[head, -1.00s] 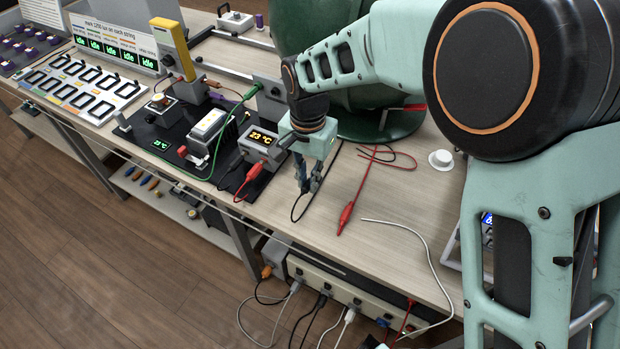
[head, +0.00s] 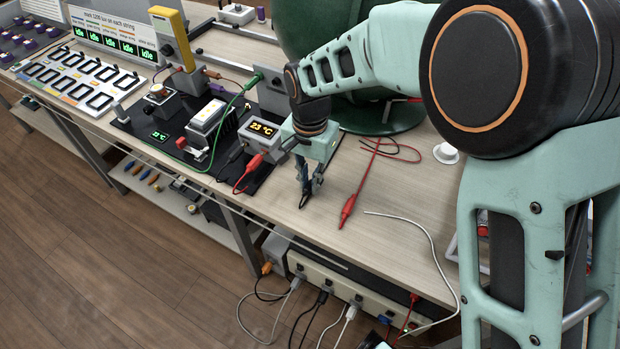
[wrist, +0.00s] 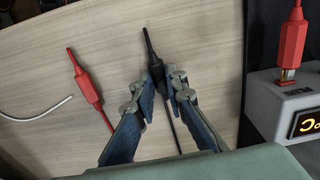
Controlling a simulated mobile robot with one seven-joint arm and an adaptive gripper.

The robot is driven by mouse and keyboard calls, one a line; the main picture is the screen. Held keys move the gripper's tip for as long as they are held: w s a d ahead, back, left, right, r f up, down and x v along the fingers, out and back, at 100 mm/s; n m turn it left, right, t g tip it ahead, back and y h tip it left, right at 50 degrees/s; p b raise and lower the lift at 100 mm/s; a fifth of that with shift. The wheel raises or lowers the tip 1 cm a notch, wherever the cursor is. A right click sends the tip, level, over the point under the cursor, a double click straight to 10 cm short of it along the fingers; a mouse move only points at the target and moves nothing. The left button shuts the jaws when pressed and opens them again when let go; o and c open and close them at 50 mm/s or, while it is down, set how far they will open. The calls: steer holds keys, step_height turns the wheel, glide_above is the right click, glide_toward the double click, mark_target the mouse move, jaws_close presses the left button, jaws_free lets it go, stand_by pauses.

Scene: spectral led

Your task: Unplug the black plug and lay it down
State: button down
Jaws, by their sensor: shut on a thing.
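My gripper (head: 303,190) is shut on the black plug (wrist: 154,62), just in front of the temperature box (head: 262,134). In the wrist view the plug's narrow tip points up and away from my fingers (wrist: 158,82), and its dark cable trails back between them. In the head view its dark tip (head: 303,203) shows low over or on the bare bench top; I cannot tell whether it touches. The plug is out of any socket. A red plug (head: 255,162) sits in the front of the box, which reads 23 °C.
A loose red probe lead (head: 347,209) lies on the bench (head: 400,190) right of my gripper, with a white cable (head: 415,226) beyond it. A black mat with instruments (head: 130,125) is to the left. The bench's front edge is close. A power strip (head: 350,290) hangs below.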

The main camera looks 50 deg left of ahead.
steer(key=shift+f, duration=0.45)
steer(key=c, duration=1.9)
jaws_free()
steer(key=shift+r, duration=0.1)
steer(key=shift+r+p, duration=0.95)
steer(key=shift+r, duration=0.65)
step_height(320, 180, up, 12)
steer(key=shift+f, duration=0.1)
